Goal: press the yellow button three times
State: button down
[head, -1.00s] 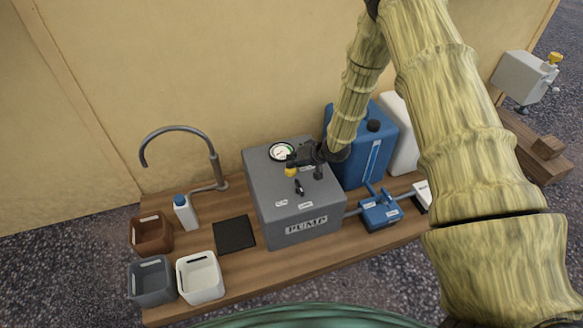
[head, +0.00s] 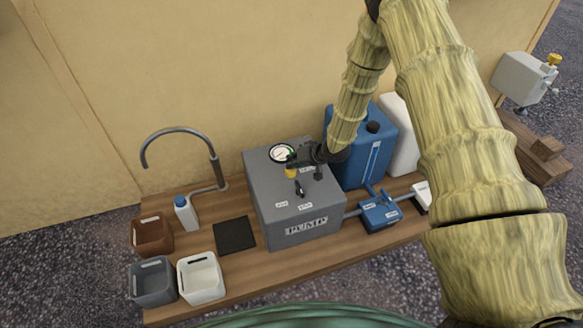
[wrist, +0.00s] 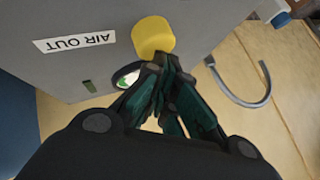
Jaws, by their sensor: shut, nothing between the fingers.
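The yellow button (wrist: 153,36) is a round yellow cap on the grey pump box (head: 297,220), beside an "AIR OUT" label in the wrist view. In the head view the yellow cap (head: 291,173) shows just under my gripper (head: 293,164). My gripper also shows in the wrist view (wrist: 166,62), its dark green fingers shut and empty with the tips at the button's lower edge. I cannot tell whether the tips touch the button or how far it is pushed in.
A curved tap (head: 180,130), a white bottle (head: 185,212), several bins and a black mat (head: 234,235) are left; a blue canister (head: 375,150) and blue valve (head: 379,212) are right.

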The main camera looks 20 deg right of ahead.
jog(key=shift+r+p, duration=0.6)
jog(key=shift+r, duration=0.25)
jog(key=shift+p, duration=0.5)
jog(key=shift+f, duration=0.25)
jog(key=shift+f, duration=0.2)
jog(key=shift+f, duration=0.85)
dwell(1.2)
jog(key=shift+r, duration=0.1)
jog(key=shift+r+p, duration=0.95)
jog(key=shift+r, duration=0.25)
